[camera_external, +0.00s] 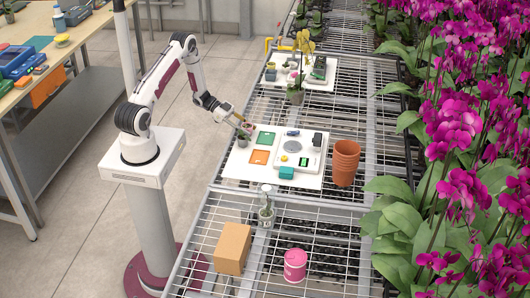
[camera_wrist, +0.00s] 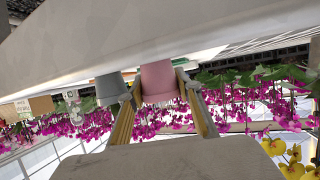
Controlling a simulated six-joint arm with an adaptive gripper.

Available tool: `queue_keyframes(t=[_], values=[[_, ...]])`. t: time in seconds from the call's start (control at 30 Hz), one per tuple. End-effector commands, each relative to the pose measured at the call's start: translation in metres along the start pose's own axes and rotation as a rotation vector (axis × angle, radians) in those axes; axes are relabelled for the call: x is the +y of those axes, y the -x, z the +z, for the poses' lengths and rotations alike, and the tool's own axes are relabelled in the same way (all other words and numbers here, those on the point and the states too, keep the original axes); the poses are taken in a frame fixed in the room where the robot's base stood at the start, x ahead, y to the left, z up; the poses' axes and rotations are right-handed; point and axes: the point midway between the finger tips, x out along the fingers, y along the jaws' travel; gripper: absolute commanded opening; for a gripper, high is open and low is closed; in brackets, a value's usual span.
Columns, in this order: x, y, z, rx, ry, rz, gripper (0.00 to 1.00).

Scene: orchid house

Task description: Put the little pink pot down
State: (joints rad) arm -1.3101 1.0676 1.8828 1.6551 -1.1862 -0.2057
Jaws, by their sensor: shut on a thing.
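The little pink pot (camera_wrist: 158,82) is between the two yellowish fingers of my gripper (camera_wrist: 162,112) in the wrist view, which looks upside down. My gripper is shut on it. A grey pot (camera_wrist: 109,88) stands close beside it, just outside one finger. The pink pot's base is near the white surface (camera_wrist: 150,35); I cannot tell whether it touches. In the external view my gripper (camera_external: 241,122) is low over the left back corner of the white board (camera_external: 236,171). The pink pot is not clear there.
The board carries a green mat (camera_external: 264,139), an orange mat (camera_external: 259,157), a round-plated device (camera_external: 292,147) and a teal box (camera_external: 287,173). Stacked terracotta pots (camera_external: 345,164) stand at its right. A cardboard box (camera_external: 233,248) and a pink tub (camera_external: 295,265) are in front.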

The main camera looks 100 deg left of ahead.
Motion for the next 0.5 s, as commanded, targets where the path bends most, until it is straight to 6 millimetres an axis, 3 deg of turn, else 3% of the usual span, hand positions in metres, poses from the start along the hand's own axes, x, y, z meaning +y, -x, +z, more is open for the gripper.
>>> queue_keyframes(t=[0.27, 0.5], values=[[-0.001, 0.005, -0.013, 0.001, -0.001, -0.001, 0.09], [-0.001, 0.015, -0.036, 0.001, -0.003, -0.001, 0.09]])
